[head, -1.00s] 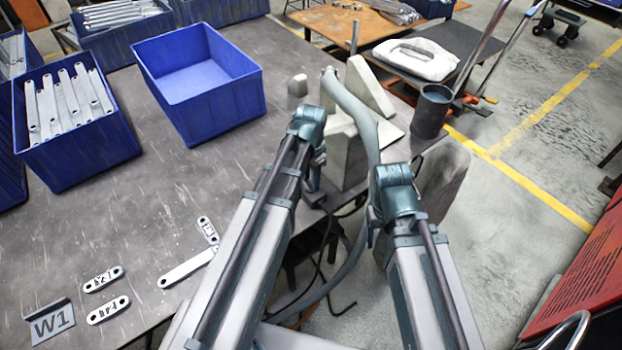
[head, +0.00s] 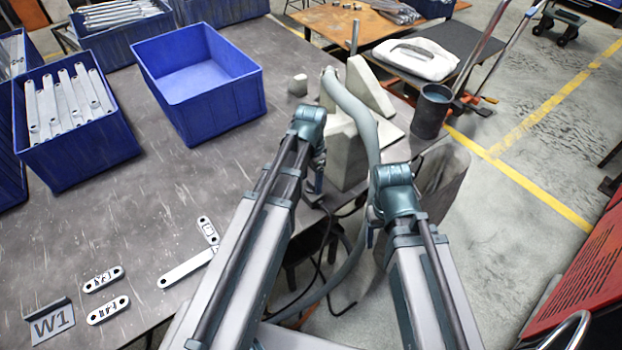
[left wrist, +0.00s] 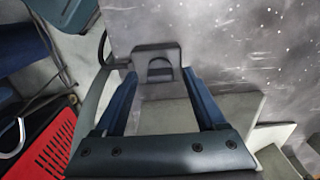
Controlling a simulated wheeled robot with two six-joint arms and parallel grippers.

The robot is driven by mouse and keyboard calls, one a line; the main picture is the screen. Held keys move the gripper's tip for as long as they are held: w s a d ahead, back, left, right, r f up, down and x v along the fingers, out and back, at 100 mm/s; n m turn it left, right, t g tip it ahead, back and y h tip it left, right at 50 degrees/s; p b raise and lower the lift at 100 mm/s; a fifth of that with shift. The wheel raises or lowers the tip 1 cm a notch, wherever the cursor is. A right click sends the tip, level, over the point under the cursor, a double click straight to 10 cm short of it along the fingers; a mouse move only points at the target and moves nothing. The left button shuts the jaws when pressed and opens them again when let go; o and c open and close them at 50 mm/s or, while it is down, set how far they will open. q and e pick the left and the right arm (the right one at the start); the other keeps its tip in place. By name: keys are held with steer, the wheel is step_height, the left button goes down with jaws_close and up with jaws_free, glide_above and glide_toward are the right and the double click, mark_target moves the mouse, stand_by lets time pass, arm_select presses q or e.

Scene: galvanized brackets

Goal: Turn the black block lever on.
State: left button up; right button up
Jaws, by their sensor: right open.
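My left gripper (left wrist: 158,88) shows in the left wrist view with two blue fingers apart. A dark grey arched piece with an opening (left wrist: 158,52) lies between and just beyond the fingertips; I cannot tell for sure whether it is the block lever, or whether the fingers touch it. In the head view the left gripper (head: 315,188) is mostly hidden behind its own arm, beside the pale concrete blocks. My right gripper (head: 371,236) is barely visible below its arm, off the table's edge. No black block lever shows clearly in the head view.
A thick grey curved pipe (head: 352,108) runs past the concrete blocks (head: 372,88) between my arms. A dark bucket (head: 432,112) stands to the right. An empty blue bin (head: 212,112) and a bin of brackets (head: 85,150) stand on the grey table (head: 150,215), clear in its middle.

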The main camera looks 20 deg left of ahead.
mark_target(311, 182)
arm_select(q)
step_height(311, 182, up, 14)
steer(key=p, duration=1.3)
steer(key=shift+p, duration=0.4)
steer(key=shift+f, duration=0.1)
steer(key=s+d+n+y, duration=0.1)
steer(key=s+d+n, duration=0.3)
steer(key=s+d, duration=0.6)
steer(key=s, duration=0.4)
